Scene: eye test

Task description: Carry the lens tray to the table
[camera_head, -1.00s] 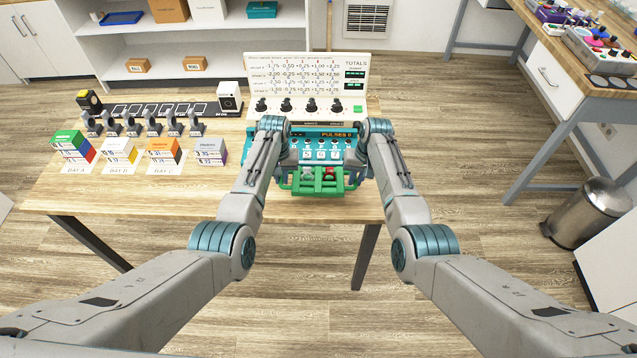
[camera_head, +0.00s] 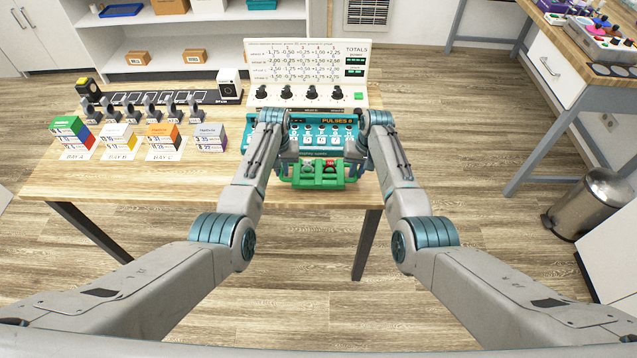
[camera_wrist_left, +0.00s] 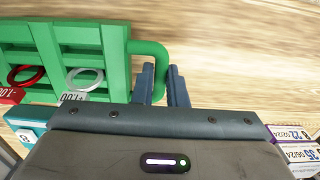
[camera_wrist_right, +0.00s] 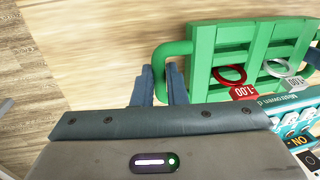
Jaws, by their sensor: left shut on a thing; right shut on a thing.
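The lens tray is a green slatted frame (camera_head: 318,183) with a loop handle at each end. It holds a red-rimmed lens (camera_wrist_right: 231,74) and a pale grey-rimmed lens (camera_wrist_right: 278,67), each with a tag reading 1.00. My left gripper (camera_wrist_left: 162,82) is shut on one handle and my right gripper (camera_wrist_right: 163,82) on the other. In the head view the tray appears level, in front of the teal PULSES console (camera_head: 322,134) and over the front part of the wooden table (camera_head: 220,185). I cannot tell whether it touches the tabletop.
A white chart board (camera_head: 306,62) and a panel with black knobs (camera_head: 312,92) stand behind the console. Coloured day boxes (camera_head: 162,138) and a row of dark stands (camera_head: 130,112) fill the table's left. The table's front right is bare. A steel bin (camera_head: 592,203) stands right.

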